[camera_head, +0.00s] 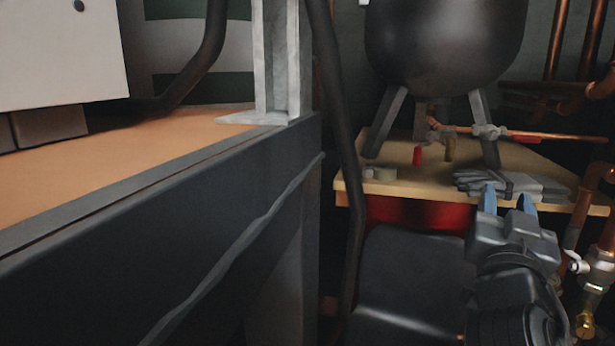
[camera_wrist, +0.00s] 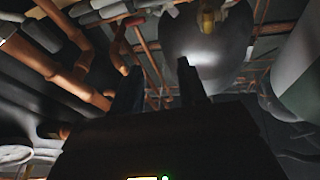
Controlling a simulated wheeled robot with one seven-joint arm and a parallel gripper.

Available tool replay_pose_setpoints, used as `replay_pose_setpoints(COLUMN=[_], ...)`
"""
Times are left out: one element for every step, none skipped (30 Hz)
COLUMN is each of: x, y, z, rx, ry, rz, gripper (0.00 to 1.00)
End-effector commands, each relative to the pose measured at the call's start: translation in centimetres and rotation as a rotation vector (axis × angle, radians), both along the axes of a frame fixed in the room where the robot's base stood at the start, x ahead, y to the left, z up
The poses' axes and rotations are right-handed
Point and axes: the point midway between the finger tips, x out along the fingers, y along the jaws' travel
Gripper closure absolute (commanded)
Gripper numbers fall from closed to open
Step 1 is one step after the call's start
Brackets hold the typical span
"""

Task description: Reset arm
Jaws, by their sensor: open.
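My gripper (camera_head: 508,200) shows at the lower right in the head view, with its two blue-tinted fingers apart and pointing up. It is open and nothing shows between the fingers. In the head view it overlaps the front edge of a wooden-topped table (camera_head: 552,172), in front of grey gloves (camera_head: 512,183); whether it touches them I cannot tell. In the wrist view the dark fingers of my gripper (camera_wrist: 158,88) stand apart, pointing up towards a dark rounded tank (camera_wrist: 208,45) and copper pipes.
A dark tank (camera_head: 446,40) stands on legs on the table. Copper pipes and a valve (camera_head: 580,264) are close to the right of my gripper. A black seat-like block (camera_head: 415,275) lies to its left. A long bench (camera_head: 150,155) fills the left side.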

Motion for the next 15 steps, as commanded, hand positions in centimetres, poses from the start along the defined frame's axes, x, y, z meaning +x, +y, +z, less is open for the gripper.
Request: replay_pose_setpoints(x=[-1.1,-1.6,-2.5,-3.1,-3.9,-4.9,-5.7,-6.5,-7.7,-8.6,-9.5,-10.8,-11.8,-12.8,-14.2], y=[0.6,1.0,1.4,1.8,2.1,2.6,2.9,3.2,3.7,4.0,4.3,4.7,5.0,5.2,5.6], z=[-2.4,-3.6,-5.2,-6.3,-7.5,-8.8,-9.8,-10.8,-12.1,-12.9,-13.8,-14.8,-15.5,-16.2,-17.1], rx=[-0.006,-0.01,-0.015,-0.02,-0.023,-0.027,-0.03,-0.032,-0.034,-0.038,-0.037,-0.039,-0.041,-0.041,-0.041], ry=[0.049,0.072,0.103,0.125,0.148,0.174,0.194,0.214,0.238,0.257,0.273,0.295,0.311,0.325,0.346], rz=[0.03,0.049,0.073,0.092,0.109,0.133,0.15,0.167,0.189,0.206,0.222,0.244,0.259,0.274,0.293], gripper=[0.58,0.58,0.58,0.58,0.58,0.58,0.58,0.58,0.58,0.58,0.58,0.58,0.58,0.58,0.58])
